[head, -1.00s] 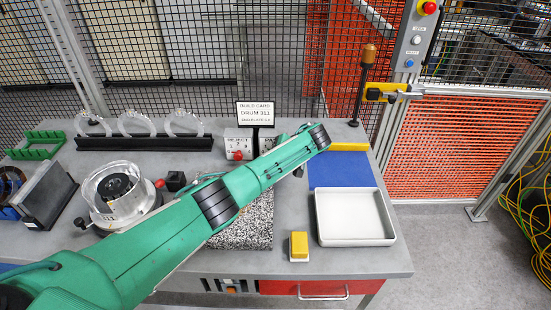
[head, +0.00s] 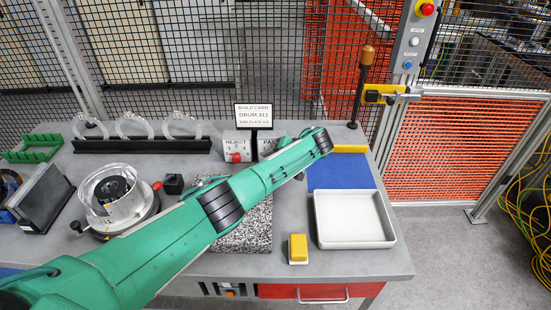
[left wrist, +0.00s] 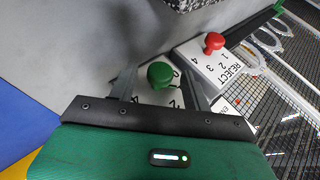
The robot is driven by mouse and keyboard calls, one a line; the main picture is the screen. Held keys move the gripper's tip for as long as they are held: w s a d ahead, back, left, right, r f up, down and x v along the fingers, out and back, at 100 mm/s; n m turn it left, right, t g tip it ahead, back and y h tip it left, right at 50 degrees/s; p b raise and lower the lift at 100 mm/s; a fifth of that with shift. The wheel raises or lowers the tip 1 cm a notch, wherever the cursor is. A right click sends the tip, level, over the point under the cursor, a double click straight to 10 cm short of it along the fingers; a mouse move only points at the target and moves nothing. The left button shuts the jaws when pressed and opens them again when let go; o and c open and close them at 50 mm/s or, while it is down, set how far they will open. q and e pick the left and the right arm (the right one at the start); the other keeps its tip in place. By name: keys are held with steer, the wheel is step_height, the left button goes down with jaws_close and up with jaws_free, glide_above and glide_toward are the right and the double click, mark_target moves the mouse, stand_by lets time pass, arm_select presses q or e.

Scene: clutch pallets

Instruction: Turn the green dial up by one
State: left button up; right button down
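The green dial (left wrist: 161,75) is a round green knob on a white numbered plate (left wrist: 158,97) in the left wrist view. My left gripper (left wrist: 153,60) is open, with one finger on each side of the knob; I cannot tell whether they touch it. The dial's numbers are partly covered by the gripper, so its setting cannot be read. In the head view the PASS box (head: 266,145) is partly hidden behind my left arm, and its knob is hidden. My right gripper is not in view.
The REJECT box with a red knob (head: 236,157) stands right beside the PASS box, and the red knob also shows in the left wrist view (left wrist: 214,42). A build card (head: 260,116) stands behind. A white tray (head: 319,222) and yellow block (head: 298,247) lie to the right.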

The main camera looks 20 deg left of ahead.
arm_select(q)
steer(key=b+v, duration=0.3)
steer(key=v, duration=1)
steer(key=shift+d+r, duration=0.25)
steer(key=shift+r, duration=0.1)
steer(key=shift+s+f, duration=0.1)
steer(key=shift+s, duration=0.05)
